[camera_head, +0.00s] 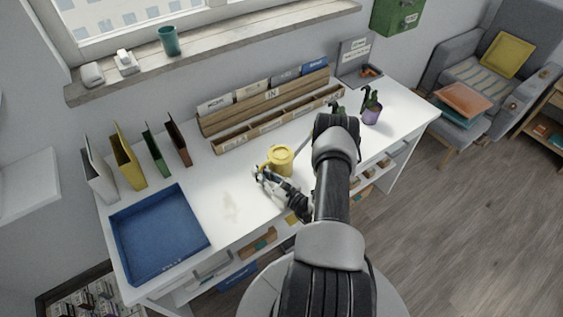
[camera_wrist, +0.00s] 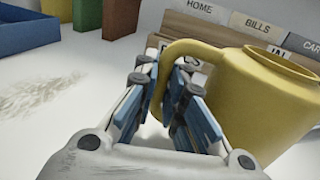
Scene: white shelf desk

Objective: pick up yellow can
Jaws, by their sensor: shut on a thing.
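The yellow can (camera_head: 280,161) is a mug-like vessel with a wide rim and a side handle. It is near the middle of the white desk (camera_head: 240,185), in front of the wooden organizer. In the wrist view the can (camera_wrist: 262,100) fills the right side, its handle curving left toward my fingers. My gripper (camera_head: 262,174) is at the can's left side. In the wrist view my gripper (camera_wrist: 168,85) is shut on the can's handle, between the blue-padded fingers. Part of the handle is hidden by the fingers. I cannot tell whether the can's base touches the desk.
A blue tray (camera_head: 205,215) lies at the desk's left. Several upright binders (camera_head: 128,162) stand behind it. The wooden organizer (camera_head: 265,112) is close behind the can. A purple pot with a plant (camera_head: 372,110) stands at the right.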

